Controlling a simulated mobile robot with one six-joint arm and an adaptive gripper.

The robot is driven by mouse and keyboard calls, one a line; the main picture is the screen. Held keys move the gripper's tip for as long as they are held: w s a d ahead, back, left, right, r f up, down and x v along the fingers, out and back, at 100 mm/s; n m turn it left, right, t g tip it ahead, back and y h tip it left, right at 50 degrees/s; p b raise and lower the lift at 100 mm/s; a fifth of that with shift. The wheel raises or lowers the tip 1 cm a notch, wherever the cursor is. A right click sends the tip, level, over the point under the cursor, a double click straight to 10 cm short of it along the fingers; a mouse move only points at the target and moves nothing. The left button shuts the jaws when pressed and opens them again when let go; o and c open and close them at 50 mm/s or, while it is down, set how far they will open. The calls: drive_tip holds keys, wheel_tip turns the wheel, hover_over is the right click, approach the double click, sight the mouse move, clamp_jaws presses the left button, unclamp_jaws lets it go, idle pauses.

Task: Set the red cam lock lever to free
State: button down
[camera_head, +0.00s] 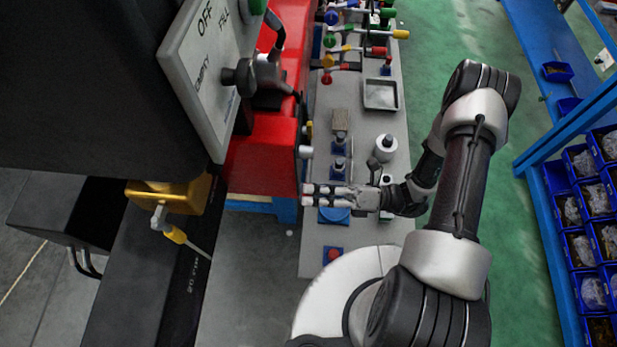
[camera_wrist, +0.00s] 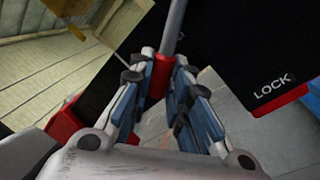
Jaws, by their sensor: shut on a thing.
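In the wrist view, the red grip of a lever (camera_wrist: 158,85) sits between the fingers of my gripper (camera_wrist: 164,62), which is shut on it. The lever's grey rod (camera_wrist: 176,25) runs up from the grip to the top edge of the picture. A black plate (camera_wrist: 225,45) lies behind it, with the white word LOCK (camera_wrist: 274,87) to the right of the grip. No FREE marking shows. In the head view, my gripper (camera_head: 306,193) reaches left, with its fingertips beside the red housing (camera_head: 262,150). I cannot make out the held lever there.
A grey bench (camera_head: 325,90) carries several coloured levers, a grey tray (camera_head: 380,94), a white round part (camera_head: 385,148) and a red button on a blue base (camera_head: 333,254). A white panel (camera_head: 205,75) marked OFF, FULL and EMPTY stands left. A rack of blue bins (camera_head: 590,215) stands right.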

drive_tip(key=shift+s+a+r+m+t+p, duration=0.1)
drive_tip(key=shift+s+r+m+t+p, duration=0.2)
drive_tip(key=shift+r+m+p, duration=0.75)
drive_tip(key=shift+s+d+r+m+t+p, duration=0.1)
drive_tip(key=shift+s+r+m+t, duration=0.3)
drive_tip(key=shift+m, duration=1.15)
drive_tip(key=shift+s+a+r+m+t+p, duration=0.1)
drive_tip(key=shift+r+m+t+p, duration=0.4)
drive_tip(key=shift+r+m, duration=0.7)
drive_tip(key=shift+f, duration=0.1)
drive_tip(key=c, duration=1.5)
unclamp_jaws()
drive_tip(key=v, duration=1.2)
